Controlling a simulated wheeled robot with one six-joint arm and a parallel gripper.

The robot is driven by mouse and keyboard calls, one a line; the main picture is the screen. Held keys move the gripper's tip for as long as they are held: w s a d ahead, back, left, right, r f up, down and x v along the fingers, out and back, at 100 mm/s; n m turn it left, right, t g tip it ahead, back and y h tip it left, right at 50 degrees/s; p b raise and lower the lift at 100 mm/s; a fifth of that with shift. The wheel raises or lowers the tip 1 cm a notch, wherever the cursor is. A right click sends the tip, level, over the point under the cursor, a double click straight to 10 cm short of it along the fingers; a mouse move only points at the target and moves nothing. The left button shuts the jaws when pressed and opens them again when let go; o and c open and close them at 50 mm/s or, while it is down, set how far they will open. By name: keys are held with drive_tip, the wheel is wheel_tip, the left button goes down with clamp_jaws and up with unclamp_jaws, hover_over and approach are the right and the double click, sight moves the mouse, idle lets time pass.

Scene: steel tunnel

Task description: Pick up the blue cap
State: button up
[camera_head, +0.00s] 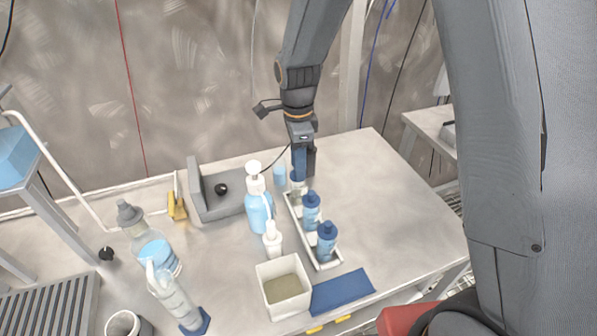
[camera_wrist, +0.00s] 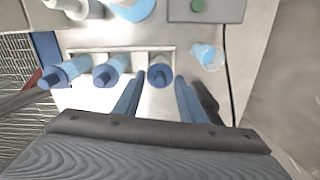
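A white rack (camera_head: 330,265) holds a row of three blue-capped bottles. The near bottle (camera_head: 327,240) and the middle bottle (camera_head: 312,210) stand upright with dark blue caps. The far bottle (camera_head: 297,187) is partly hidden under my gripper (camera_head: 301,172). In the wrist view, a round dark blue cap (camera_wrist: 160,75) at the right end of the rack lies between and just beyond the fingertips of my gripper (camera_wrist: 157,90). The two blue fingers are apart with nothing between them that I can see held. Contact with the cap cannot be told.
A small light blue cup (camera_wrist: 207,56) stands close to the right of the far bottle in the wrist view. Pump bottles (camera_head: 259,205) stand left of the rack. A white square box (camera_head: 268,275) and a blue mat (camera_head: 342,290) lie in front. The table's right side is clear.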

drive_tip(key=shift+f, duration=0.25)
clamp_jaws()
wheel_tip(320, 180, up, 10)
drive_tip(key=b, duration=0.2)
drive_tip(key=shift+b, duration=0.3)
idle(0.3)
